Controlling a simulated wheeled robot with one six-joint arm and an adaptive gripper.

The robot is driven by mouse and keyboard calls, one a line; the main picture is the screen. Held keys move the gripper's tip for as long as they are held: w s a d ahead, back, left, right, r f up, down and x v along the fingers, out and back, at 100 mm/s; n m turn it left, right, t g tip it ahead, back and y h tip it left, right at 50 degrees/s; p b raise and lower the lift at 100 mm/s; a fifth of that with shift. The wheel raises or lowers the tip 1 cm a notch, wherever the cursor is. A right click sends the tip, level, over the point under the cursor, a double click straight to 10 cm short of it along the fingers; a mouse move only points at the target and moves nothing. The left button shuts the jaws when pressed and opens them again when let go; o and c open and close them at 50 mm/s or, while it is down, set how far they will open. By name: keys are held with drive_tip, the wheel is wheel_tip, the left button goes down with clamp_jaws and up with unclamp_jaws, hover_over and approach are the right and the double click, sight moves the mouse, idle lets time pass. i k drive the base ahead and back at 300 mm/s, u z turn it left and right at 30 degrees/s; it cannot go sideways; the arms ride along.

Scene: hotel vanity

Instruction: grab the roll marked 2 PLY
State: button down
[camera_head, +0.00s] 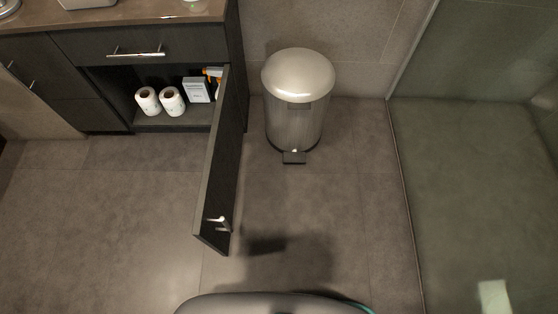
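Two white paper rolls stand upright side by side in the open vanity cabinet, the left roll (149,102) and the right roll (171,102). Both have small printed marks, too small to read, so I cannot tell which one says 2 PLY. Just right of them stand a pale box (197,90) and a bottle with an orange trigger (213,76), partly hidden by the door. My gripper is not in view.
The dark cabinet door (220,165) is swung open toward me, with a metal handle at its near end. A metal pedal bin (297,95) stands right of it. A glass panel (470,150) is at the far right. The floor (110,220) left of the door is clear.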

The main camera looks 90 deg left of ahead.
sight(146, 96)
drive_tip(key=i, duration=0.4)
drive_tip(key=u, duration=4.15)
drive_tip(key=i, duration=0.5)
drive_tip(key=z, duration=0.05)
drive_tip(key=k, duration=0.5)
drive_tip(key=u, duration=2.05)
drive_tip(key=i, duration=2.7)
